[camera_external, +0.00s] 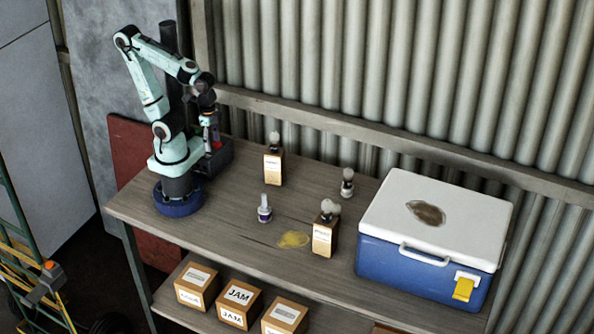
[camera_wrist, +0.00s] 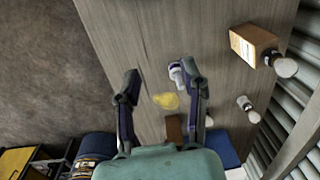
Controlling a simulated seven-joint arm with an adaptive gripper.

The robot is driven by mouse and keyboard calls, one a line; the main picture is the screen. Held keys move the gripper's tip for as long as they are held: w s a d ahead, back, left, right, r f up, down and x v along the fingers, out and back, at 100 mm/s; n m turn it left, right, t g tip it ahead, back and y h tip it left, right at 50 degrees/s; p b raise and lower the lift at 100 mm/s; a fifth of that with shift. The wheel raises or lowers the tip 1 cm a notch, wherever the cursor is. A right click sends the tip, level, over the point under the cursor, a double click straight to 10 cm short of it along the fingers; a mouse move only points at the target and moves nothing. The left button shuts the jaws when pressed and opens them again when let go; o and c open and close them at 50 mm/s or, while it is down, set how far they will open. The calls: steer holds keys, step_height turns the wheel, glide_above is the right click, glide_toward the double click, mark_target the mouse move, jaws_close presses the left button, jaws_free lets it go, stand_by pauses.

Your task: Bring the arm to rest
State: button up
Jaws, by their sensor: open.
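My arm stands folded at the left end of the wooden bench, its base on the bench top. My gripper (camera_external: 211,132) hangs from the bent arm above the bench, near a dark bin (camera_external: 217,158). In the wrist view, my gripper (camera_wrist: 160,73) has its two fingers spread wide apart. It is open, with nothing held between the fingers. A small white and purple bottle (camera_wrist: 177,73) shows past the right fingertip, standing on the bench well away from the gripper.
A blue cooler (camera_external: 415,264) fills the right end. Jam boxes (camera_external: 240,306) sit below. Corrugated wall stands behind.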

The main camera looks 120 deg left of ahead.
steer(key=shift+s+d, duration=0.1)
steer(key=shift+s, duration=0.85)
stand_by(0.6)
